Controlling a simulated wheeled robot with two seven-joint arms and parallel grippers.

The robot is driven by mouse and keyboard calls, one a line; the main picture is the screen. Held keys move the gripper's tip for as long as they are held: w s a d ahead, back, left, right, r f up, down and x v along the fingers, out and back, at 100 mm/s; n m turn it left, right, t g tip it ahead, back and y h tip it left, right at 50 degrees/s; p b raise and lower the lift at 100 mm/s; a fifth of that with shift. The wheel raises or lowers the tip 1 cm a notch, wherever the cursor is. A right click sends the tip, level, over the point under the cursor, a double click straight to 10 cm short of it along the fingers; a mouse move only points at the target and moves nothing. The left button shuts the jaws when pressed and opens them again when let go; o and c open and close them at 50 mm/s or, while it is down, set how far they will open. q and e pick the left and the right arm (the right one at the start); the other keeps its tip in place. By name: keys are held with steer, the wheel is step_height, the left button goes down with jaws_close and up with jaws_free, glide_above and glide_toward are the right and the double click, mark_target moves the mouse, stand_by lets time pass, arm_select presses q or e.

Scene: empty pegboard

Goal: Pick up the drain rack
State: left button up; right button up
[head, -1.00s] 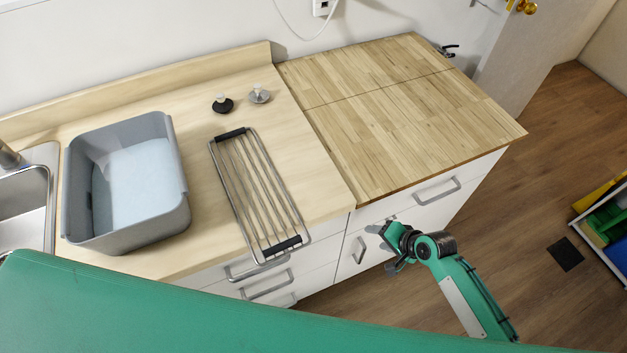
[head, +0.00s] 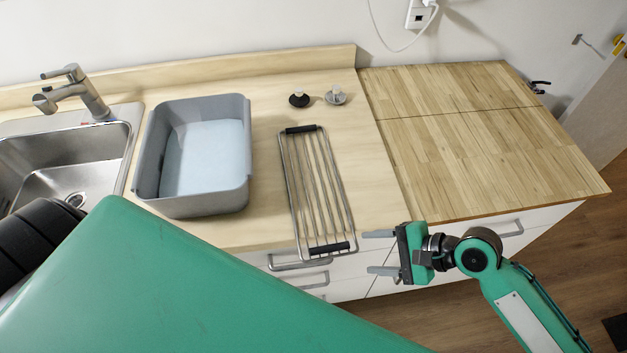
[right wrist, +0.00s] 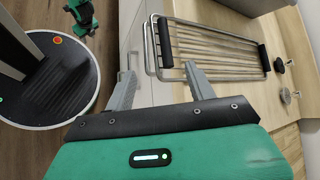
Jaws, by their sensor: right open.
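The drain rack (head: 319,186) is a metal wire frame with a black grip at each end. It lies flat on the pale counter, its near end at the front edge. My right gripper (head: 378,253) is open and empty, just right of the rack's near end in the head view and apart from it. In the right wrist view the rack (right wrist: 215,52) lies above and beyond the right fingers (right wrist: 160,72). My left gripper is out of the head view. A green and black part at the right wrist view's top left seems to be my left arm, too small to read.
A grey basin (head: 197,205) stands left of the rack, with the sink (head: 62,165) further left. Two small stoppers, black (head: 299,99) and metal (head: 336,96), sit behind the rack. Drawer handles (head: 300,264) stick out below the counter. The wooden countertop (head: 480,140) at right is clear.

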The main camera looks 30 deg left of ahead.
mark_target(340, 250)
steer(key=p+x, duration=0.1)
steer(key=x, duration=0.3)
steer(key=shift+w+a, duration=0.1)
steer(key=shift+a, duration=0.1)
steer(key=x, duration=0.1)
steer(key=p+x, duration=0.1)
steer(key=x, duration=0.1)
steer(key=shift+w+a+f, duration=0.1)
steer(key=shift+a+f, duration=0.1)
steer(key=shift+a+f+p, duration=0.25)
steer(key=shift+f+p, duration=0.05)
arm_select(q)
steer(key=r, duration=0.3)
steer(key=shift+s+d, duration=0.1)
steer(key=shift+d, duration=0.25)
arm_select(e)
steer(key=c, duration=1.2)
